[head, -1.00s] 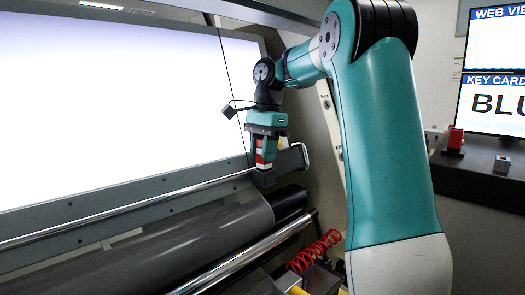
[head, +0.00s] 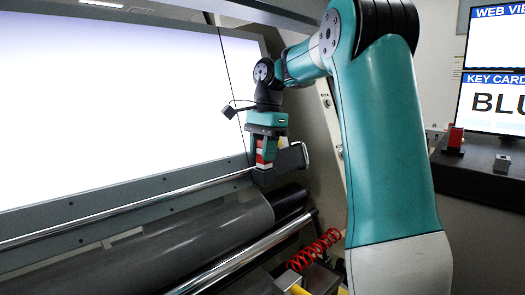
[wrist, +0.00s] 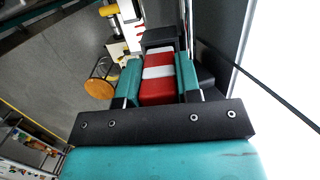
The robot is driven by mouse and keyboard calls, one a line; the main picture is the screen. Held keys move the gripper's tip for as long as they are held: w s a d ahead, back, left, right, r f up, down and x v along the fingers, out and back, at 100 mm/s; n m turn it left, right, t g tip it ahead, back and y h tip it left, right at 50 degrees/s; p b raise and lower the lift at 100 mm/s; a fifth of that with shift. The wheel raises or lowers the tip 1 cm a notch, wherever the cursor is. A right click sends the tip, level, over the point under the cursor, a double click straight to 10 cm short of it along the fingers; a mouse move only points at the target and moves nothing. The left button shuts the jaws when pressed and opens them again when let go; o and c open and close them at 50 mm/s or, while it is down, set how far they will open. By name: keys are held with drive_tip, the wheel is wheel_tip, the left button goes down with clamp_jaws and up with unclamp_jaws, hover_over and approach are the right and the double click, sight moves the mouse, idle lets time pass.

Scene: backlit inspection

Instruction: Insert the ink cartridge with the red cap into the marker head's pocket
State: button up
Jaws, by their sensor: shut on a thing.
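My gripper (head: 266,150) is shut on the ink cartridge (wrist: 158,78), which is red with a white band, between its two teal fingers. The cartridge also shows small below the gripper in the head view (head: 261,155). It is at the dark marker head (head: 285,165), by the right end of the chrome rail. The marker head also shows just beyond the cartridge in the wrist view (wrist: 160,38). Its pocket is hidden, and I cannot tell how deep the cartridge sits in it.
The bright light panel (head: 110,100) stands close behind the gripper. A chrome rail (head: 130,207) and a dark roller (head: 170,245) run below it. A red coiled hose (head: 315,250) hangs at the lower middle. A dark counter (head: 480,180) with small blocks is at right.

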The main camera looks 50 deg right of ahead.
drive_tip(key=shift+f+b, duration=0.8)
drive_tip(key=shift+f, duration=0.3)
idle(0.3)
drive_tip(key=o, duration=1)
drive_tip(key=r+p, duration=0.4)
drive_tip(key=r, duration=0.1)
drive_tip(key=d+r+p, duration=0.1)
drive_tip(key=r+p, duration=0.1)
drive_tip(key=shift+r, duration=0.3)
drive_tip(key=shift+f, duration=0.1)
